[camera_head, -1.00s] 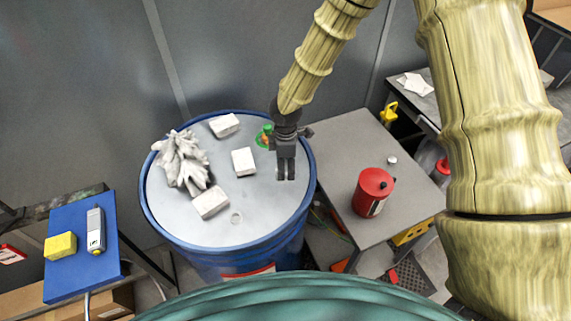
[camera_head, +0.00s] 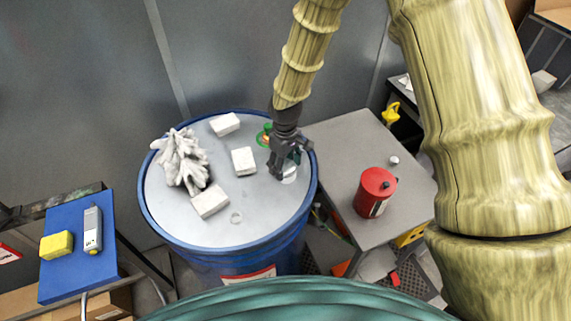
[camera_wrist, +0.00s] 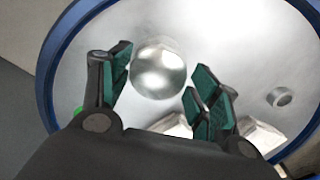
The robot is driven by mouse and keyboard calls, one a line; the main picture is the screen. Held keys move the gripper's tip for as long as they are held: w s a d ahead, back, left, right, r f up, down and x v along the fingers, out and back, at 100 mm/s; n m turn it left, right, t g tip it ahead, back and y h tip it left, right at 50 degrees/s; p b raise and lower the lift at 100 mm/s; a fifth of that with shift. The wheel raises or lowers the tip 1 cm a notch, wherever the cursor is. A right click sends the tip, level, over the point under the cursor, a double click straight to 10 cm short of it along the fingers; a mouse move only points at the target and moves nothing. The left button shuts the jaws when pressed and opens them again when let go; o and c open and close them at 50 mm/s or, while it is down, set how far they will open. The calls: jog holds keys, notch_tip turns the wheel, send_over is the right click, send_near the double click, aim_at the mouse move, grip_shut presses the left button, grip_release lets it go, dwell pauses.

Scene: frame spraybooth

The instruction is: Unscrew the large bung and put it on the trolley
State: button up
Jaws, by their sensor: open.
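The large bung is a round silvery disc (camera_wrist: 157,70) on the drum lid, between my fingertips in the wrist view. In the head view its pale edge (camera_head: 289,176) shows at the right of the lid, partly hidden by my gripper. My gripper (camera_head: 285,168) is open over it, one finger on each side; in the wrist view (camera_wrist: 160,85) gaps show between the fingers and the bung, and I cannot tell its height above the lid. The grey-topped trolley (camera_head: 345,150) stands right of the blue drum (camera_head: 165,225).
White blocks (camera_head: 243,161) and a pale glove-like heap (camera_head: 183,160) lie on the lid. A smaller bung (camera_head: 236,217) sits near its front. A red can (camera_head: 376,192) and a small pale cap (camera_head: 394,160) stand on the trolley; its back left is clear.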

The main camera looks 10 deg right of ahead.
jog(key=m, duration=0.2)
jog(key=shift+d+m, duration=0.15)
jog(key=shift+m, duration=2.05)
jog(key=m, duration=0.3)
jog(key=shift+w, duration=0.1)
jog(key=shift+m, duration=1.1)
jog(key=shift+m+p, duration=0.35)
jog(key=shift+m, duration=0.85)
jog(key=m, duration=0.3)
jog(key=shift+r+p, duration=0.1)
jog(key=shift+p, duration=0.3)
jog(key=shift+m, duration=0.7)
jog(key=c, duration=0.7)
jog(key=n, duration=0.4)
jog(key=shift+w+n, duration=0.1)
jog(key=shift+n, duration=0.2)
